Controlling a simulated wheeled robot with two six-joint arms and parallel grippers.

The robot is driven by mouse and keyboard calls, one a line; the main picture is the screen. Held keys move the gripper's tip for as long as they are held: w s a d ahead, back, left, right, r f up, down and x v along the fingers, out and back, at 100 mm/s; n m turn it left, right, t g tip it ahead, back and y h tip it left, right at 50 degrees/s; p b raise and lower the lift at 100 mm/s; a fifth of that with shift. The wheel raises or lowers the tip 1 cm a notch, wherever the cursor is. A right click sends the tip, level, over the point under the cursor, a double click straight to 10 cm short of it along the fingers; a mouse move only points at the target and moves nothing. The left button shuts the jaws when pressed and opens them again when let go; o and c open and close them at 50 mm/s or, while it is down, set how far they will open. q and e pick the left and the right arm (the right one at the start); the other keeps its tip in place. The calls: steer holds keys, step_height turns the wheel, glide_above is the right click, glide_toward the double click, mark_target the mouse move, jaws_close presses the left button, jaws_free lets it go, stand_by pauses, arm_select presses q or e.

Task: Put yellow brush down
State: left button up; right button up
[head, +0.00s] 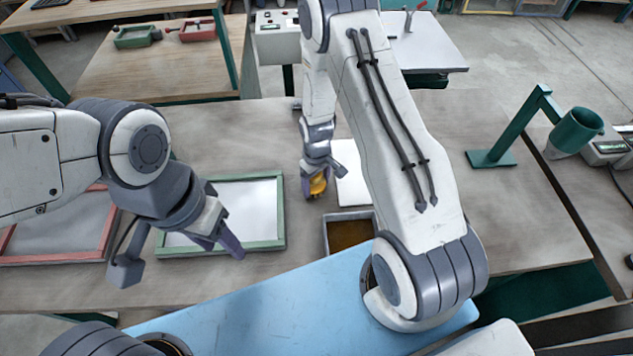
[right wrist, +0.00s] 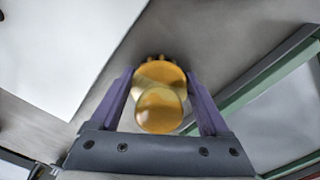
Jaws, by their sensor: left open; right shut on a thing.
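The yellow brush (head: 319,185) is between the fingers of my right gripper (head: 313,184), over or on the brown table between the green-framed tray and a white sheet. It also shows in the right wrist view (right wrist: 159,108), gripped between the purple fingers, with bristle-like tips at its far end. I cannot tell whether the brush touches the table. My left gripper (head: 228,243) is open and empty, over the lower right part of the green-framed tray.
The green-framed tray (head: 282,212) holds a white sheet. A red-framed tray (head: 50,260) lies at left. A white board (head: 352,178) lies right of the brush, and a bin with brown contents (head: 326,236) stands nearer.

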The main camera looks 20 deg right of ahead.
steer(key=shift+f, duration=0.2)
steer(key=o, duration=1)
steer(key=shift+o, duration=0.2)
steer(key=shift+r, duration=0.15)
